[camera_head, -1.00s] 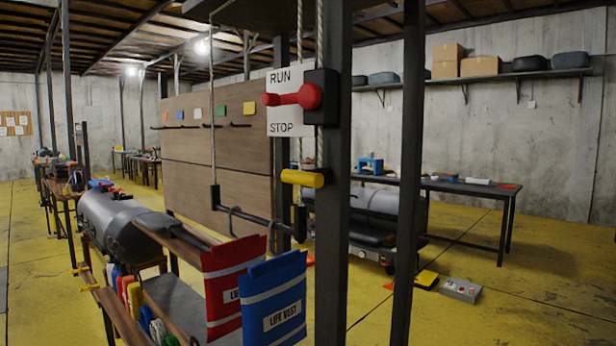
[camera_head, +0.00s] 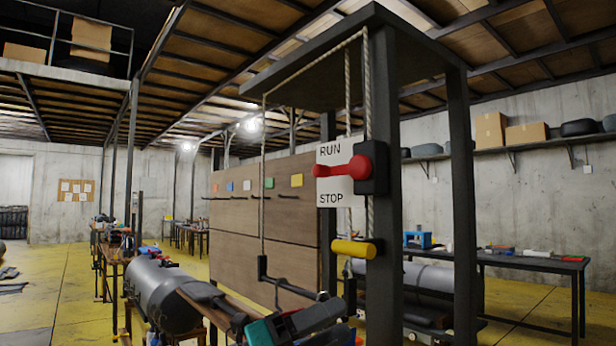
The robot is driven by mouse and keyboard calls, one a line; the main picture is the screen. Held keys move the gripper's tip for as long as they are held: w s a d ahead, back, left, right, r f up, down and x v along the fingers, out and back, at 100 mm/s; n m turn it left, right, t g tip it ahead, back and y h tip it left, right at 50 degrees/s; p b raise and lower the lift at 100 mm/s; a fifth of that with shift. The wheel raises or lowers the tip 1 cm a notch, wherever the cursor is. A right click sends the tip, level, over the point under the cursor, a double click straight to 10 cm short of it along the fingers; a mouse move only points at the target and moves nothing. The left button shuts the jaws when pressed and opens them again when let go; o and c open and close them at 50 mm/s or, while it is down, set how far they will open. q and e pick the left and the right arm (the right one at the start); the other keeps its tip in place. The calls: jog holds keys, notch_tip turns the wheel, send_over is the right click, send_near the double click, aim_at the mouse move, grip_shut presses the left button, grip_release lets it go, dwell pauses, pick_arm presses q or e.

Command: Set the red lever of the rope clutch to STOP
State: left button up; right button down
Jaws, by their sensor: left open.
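The red lever (camera_head: 338,170) of the rope clutch points left from its dark housing (camera_head: 375,166) on the black post. It lies roughly level, between the words RUN above and STOP below on the white plate (camera_head: 334,190). A rope (camera_head: 369,216) runs down behind the housing to a yellow cylinder (camera_head: 354,249). My left gripper (camera_head: 347,320), teal and black, is at the bottom edge, well below the lever and apart from it. It is open and partly cut off by the frame. My right gripper does not show.
The black frame's posts (camera_head: 461,210) and roof (camera_head: 350,45) surround the clutch. A wooden panel (camera_head: 250,218) stands behind at left. A grey tank (camera_head: 165,295) lies at lower left. A workbench (camera_head: 520,262) stands at right. Open space lies left of the lever.

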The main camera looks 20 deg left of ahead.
pick_arm(q)
notch_tip(320, 180, up, 6)
jog(key=m+g, duration=0.2)
jog(key=m, duration=0.4)
jog(key=m+t+y+b, duration=0.2)
jog(key=m+t+y, duration=0.25)
jog(key=y, duration=0.35)
send_near(315, 172)
jog(key=shift+t, duration=0.25)
jog(key=p+x, duration=0.2)
jog(key=x, duration=0.5)
jog(key=shift+s+d+p, duration=0.1)
jog(key=shift+s+p, duration=0.05)
jog(key=shift+p, duration=0.25)
jog(key=shift+x, duration=0.8)
jog(key=shift+f, duration=0.15)
grip_shut()
